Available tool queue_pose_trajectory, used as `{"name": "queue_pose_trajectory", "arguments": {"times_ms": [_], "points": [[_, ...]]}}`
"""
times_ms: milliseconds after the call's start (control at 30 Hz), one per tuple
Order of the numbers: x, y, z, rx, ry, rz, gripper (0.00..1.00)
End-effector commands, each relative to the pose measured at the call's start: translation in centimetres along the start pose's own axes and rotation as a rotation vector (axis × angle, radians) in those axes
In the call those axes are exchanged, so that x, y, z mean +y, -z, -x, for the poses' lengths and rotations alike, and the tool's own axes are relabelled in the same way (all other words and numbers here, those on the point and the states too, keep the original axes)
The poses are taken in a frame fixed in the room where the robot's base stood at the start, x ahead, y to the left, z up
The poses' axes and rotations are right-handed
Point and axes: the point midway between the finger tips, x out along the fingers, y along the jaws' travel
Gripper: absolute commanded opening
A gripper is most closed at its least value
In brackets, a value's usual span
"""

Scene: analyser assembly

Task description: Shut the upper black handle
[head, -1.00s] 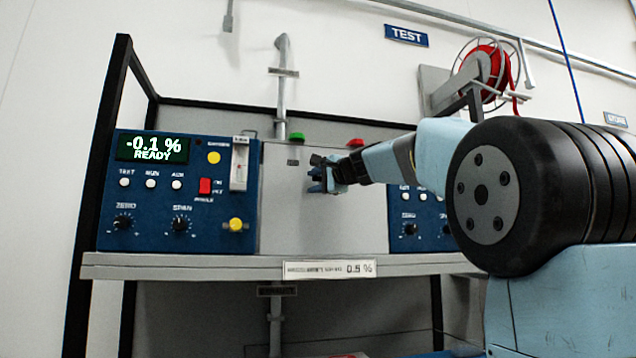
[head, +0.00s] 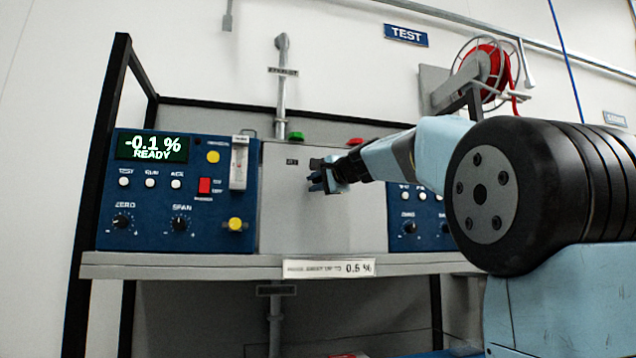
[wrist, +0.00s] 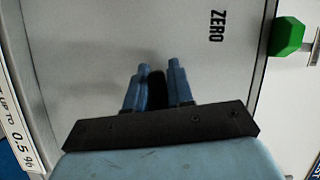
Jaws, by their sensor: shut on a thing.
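A black handle (wrist: 156,90) shows between the two blue fingers of my gripper (wrist: 158,84) in the wrist view. The fingers are shut on it, in front of a plain grey panel (wrist: 85,60). Most of the handle is hidden by the fingers and the dark gripper body, so its angle cannot be told. In the head view my gripper (head: 317,178) is at the upper middle of the grey panel (head: 300,225), under a small label. No second handle can be made out.
A blue analyser (head: 150,215) with a lit display reading -0.1 % READY stands left of the panel. Another blue unit (head: 425,243) is partly hidden behind my arm. A green cap (head: 296,136) and a red cap (head: 355,142) sit on top. The shelf edge (head: 180,265) runs below.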

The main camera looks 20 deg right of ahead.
Motion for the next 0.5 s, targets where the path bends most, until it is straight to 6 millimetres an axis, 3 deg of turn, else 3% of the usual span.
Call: {"name": "queue_pose_trajectory", "arguments": {"times_ms": [500], "points": [[2.5, 0.3, 0.0, -0.009, -0.188, 0.436, 0.00]]}}
